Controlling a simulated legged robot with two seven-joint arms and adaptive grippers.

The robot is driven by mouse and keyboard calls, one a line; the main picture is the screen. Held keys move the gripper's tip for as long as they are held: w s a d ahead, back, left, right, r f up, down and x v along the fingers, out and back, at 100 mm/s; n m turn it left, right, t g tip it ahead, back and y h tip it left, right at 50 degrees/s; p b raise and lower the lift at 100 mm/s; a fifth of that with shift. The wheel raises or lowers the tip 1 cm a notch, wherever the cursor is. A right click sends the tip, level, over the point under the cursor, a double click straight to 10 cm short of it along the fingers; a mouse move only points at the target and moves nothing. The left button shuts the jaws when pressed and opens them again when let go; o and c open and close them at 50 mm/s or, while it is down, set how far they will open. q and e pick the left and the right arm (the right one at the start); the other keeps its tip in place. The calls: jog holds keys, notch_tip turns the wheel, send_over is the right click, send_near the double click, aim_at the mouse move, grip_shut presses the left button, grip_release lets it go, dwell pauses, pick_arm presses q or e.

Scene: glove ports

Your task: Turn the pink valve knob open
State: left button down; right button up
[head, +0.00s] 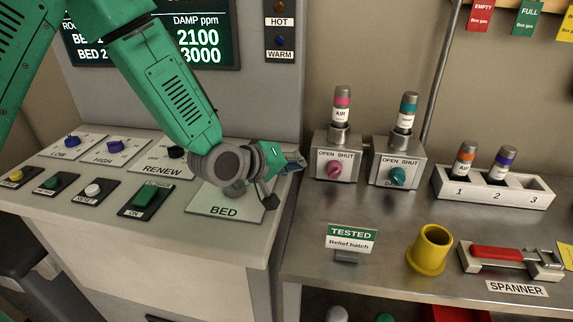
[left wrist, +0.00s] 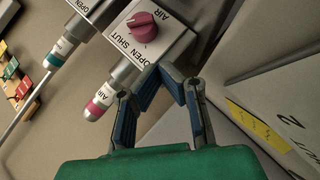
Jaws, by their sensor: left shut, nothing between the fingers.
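The pink valve knob (head: 335,171) is on the front of a grey valve box (head: 325,140) labelled OPEN SHUT. A bottle with a pink band marked AIR (head: 341,104) stands upright in the box top. My left gripper (head: 298,164) is left of the box, over the console's right edge, apart from the knob. In the left wrist view, the pink knob (left wrist: 143,27) lies just beyond the blue-padded fingertips (left wrist: 164,78), which are together with nothing between them. My right gripper is not in view.
A second valve box with a teal knob (head: 397,177) stands close to the right. Further right is a white rack (head: 492,188) with two bottles. A yellow cup (head: 429,249) and a red-handled spanner (head: 508,260) are on the bench. The bench front-left is mostly clear.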

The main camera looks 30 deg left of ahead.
aim_at(327, 169)
pick_arm(q)
jog(key=x, duration=0.3)
jog(key=shift+w+d+f, duration=0.2)
jog(key=shift+w+f, duration=0.05)
jog(key=shift+w, duration=0.05)
jog(key=shift+w+d+f, duration=0.25)
jog(key=shift+d+f, duration=0.5)
jog(key=shift+d, duration=0.2)
jog(key=shift+w+d+f, duration=0.15)
jog(key=shift+d+f, duration=0.2)
jog(key=shift+d, duration=0.2)
jog(key=shift+f, duration=0.2)
jog(key=shift+a+r, duration=0.1)
jog(key=shift+r+p, duration=0.75)
jog(key=shift+r, duration=0.1)
